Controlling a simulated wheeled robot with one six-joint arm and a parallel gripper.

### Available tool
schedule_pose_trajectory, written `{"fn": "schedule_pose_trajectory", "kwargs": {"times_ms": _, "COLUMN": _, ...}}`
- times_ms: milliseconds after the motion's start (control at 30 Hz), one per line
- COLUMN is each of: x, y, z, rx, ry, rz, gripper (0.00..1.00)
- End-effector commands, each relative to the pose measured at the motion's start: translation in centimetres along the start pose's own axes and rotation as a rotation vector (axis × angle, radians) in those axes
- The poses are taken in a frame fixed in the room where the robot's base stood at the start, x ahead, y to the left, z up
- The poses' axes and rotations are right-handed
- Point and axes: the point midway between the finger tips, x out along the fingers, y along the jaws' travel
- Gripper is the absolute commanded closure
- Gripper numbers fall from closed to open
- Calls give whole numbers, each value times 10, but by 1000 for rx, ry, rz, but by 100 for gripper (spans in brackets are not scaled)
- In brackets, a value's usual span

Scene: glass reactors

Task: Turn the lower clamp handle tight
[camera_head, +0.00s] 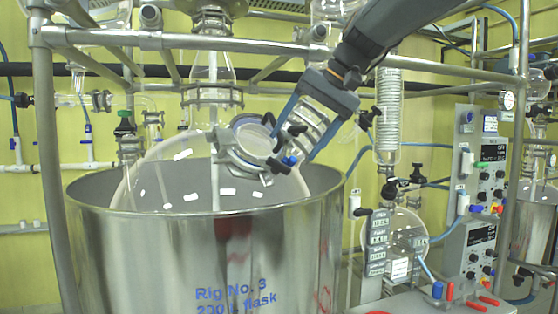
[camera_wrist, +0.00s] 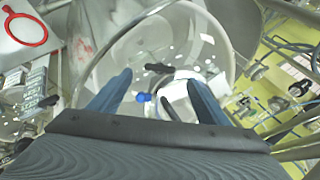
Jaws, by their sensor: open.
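A round flange with a clear cover (camera_head: 253,138) sits on the large glass flask, with a metal clamp around it. On its right side are two dark clamp handles. The lower clamp handle (camera_head: 278,166) is black, with a blue knob (camera_head: 290,160) beside it. The blue knob also shows in the wrist view (camera_wrist: 143,97). The upper black handle (camera_head: 297,130) is close to my finger. My gripper (camera_head: 295,145) has two blue fingers, spread apart and empty, around the clamp area. In the wrist view the handles lie between or beyond the fingers (camera_wrist: 160,80); contact cannot be told.
A steel vessel (camera_head: 200,260) surrounds the flask (camera_head: 160,175). Metal frame bars (camera_head: 200,44) cross above it. A smaller flask (camera_head: 398,232) and control boxes (camera_head: 485,160) stand to the right.

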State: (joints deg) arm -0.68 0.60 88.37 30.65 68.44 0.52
Motion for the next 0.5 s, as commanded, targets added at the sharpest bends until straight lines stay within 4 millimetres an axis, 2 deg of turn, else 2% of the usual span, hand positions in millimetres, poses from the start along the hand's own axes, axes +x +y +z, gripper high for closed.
{"fn": "schedule_pose_trajectory", "kwargs": {"times_ms": 167, "x": 9, "y": -2, "z": 1, "rx": -2, "ry": -5, "rz": -2, "gripper": 30}}
{"fn": "schedule_pose_trajectory", "kwargs": {"times_ms": 500, "x": 61, "y": -6, "z": 3, "rx": -7, "ry": -9, "rz": -4, "gripper": 30}}
